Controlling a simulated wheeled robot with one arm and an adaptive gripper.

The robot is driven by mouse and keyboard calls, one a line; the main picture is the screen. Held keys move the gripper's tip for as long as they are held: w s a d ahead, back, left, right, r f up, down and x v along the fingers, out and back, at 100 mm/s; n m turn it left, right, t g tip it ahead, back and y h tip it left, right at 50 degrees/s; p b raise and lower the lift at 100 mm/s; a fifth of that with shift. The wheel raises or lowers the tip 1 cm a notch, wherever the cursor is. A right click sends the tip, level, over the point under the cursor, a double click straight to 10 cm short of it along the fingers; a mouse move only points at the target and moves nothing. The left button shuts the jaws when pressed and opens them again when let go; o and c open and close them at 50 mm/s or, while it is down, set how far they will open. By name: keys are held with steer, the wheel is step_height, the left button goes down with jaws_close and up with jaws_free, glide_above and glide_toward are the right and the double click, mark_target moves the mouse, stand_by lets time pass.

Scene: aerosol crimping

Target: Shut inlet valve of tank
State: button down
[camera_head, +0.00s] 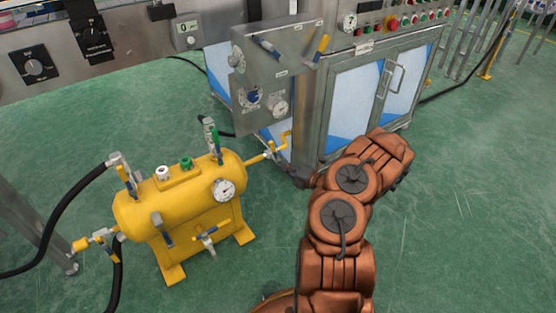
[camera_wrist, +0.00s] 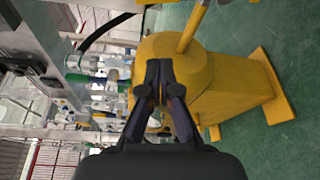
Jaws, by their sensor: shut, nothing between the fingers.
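The yellow tank (camera_head: 180,200) stands on the floor at the left in the head view. I cannot tell which is the inlet valve. In the wrist view my gripper (camera_wrist: 160,80) is shut and empty, in front of the tank's rounded end (camera_wrist: 190,70). A yellow pipe (camera_wrist: 191,28) leaves that end. In the head view my gripper cannot be made out clearly.
A steel cabinet (camera_head: 348,98) with a panel of gauges and valves (camera_head: 262,85) stands behind and right of the tank. Black hoses (camera_head: 55,215) run from the tank's left. Green floor (camera_head: 470,220) is clear at the right.

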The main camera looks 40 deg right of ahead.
mark_target(273, 150)
steer(key=r+b+x, duration=0.1)
steer(key=b+x, duration=0.2)
steer(key=x, duration=0.6)
steer(key=d+b, duration=0.1)
steer(key=d, duration=0.2)
steer(key=shift+d, duration=0.3)
steer(key=shift+r, duration=0.15)
